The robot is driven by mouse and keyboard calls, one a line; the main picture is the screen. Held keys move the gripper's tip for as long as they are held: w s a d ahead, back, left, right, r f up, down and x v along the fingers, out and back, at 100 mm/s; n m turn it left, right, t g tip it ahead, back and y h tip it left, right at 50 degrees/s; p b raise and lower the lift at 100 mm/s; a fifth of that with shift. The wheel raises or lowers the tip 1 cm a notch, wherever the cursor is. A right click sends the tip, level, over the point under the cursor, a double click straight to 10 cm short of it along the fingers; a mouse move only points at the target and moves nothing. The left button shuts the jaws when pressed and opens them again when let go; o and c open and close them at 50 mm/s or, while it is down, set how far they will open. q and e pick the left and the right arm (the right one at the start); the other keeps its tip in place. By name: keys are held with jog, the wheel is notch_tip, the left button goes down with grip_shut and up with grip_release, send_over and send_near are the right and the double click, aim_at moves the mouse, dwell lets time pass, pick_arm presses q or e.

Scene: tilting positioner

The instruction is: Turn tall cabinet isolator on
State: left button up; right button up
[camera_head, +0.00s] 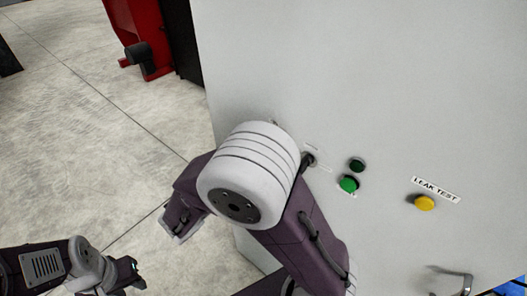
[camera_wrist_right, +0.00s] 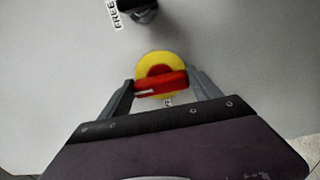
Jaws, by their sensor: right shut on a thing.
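The isolator shows in the right wrist view as a red handle (camera_wrist_right: 160,83) on a round yellow plate (camera_wrist_right: 153,62), on a pale cabinet face (camera_wrist_right: 60,70). The handle lies nearly level across the picture, with a white mark on its left part. My right gripper (camera_wrist_right: 160,86) is shut on the handle, one finger at each end of it. In the head view my right arm hides the isolator. My left gripper (camera_head: 133,273) is low at the left in the head view, away from the cabinet (camera_head: 350,70); its jaw state is unclear.
The cabinet carries a green button (camera_head: 348,184), a dark green one (camera_head: 357,165) above it, a yellow button (camera_head: 425,203) labelled LEAK TEST and a metal handle (camera_head: 467,283). In the wrist view a black knob (camera_wrist_right: 143,14) sits above the isolator. Open floor (camera_head: 80,120) lies left.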

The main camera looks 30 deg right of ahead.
jog(key=o, duration=1.4)
jog(key=b+v, duration=0.1)
jog(key=v, duration=0.8)
